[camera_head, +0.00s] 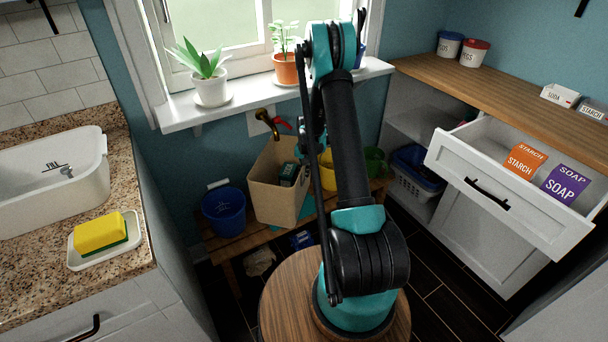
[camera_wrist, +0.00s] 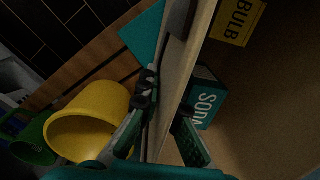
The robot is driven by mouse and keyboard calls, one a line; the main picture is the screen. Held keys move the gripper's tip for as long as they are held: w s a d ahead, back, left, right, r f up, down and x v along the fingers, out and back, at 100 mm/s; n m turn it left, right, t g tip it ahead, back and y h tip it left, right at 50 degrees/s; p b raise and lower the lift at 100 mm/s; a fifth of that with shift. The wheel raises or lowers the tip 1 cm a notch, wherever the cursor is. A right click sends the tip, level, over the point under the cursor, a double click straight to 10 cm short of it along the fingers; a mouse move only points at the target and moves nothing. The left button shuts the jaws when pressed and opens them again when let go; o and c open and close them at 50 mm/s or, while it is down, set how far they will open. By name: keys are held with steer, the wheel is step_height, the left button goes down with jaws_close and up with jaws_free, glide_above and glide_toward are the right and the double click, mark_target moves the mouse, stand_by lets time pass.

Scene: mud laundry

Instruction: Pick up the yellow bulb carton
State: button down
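The yellow bulb carton (camera_wrist: 238,22) shows at the top right of the wrist view, inside a tan bin (camera_head: 265,198); part of it is cut off by the frame. In the head view I cannot make it out. A dark teal soda carton (camera_wrist: 209,98) lies in the same bin, nearer my gripper. My gripper (camera_wrist: 167,95) is open, with its fingers on either side of the bin's wall (camera_wrist: 186,75) in the wrist view. I cannot tell whether they touch the wall. The bulb carton is apart from the fingers.
The bin stands on a wooden bench (camera_head: 225,246). A blue bucket (camera_head: 224,212) is left of it. A yellow bucket (camera_wrist: 88,118) and a green one (camera_wrist: 35,142) are on its other side. The window sill (camera_head: 240,103) with potted plants is above. An open drawer (camera_head: 480,190) juts out at right.

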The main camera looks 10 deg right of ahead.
steer(key=shift+f, duration=0.4)
steer(key=c, duration=1.7)
jaws_free()
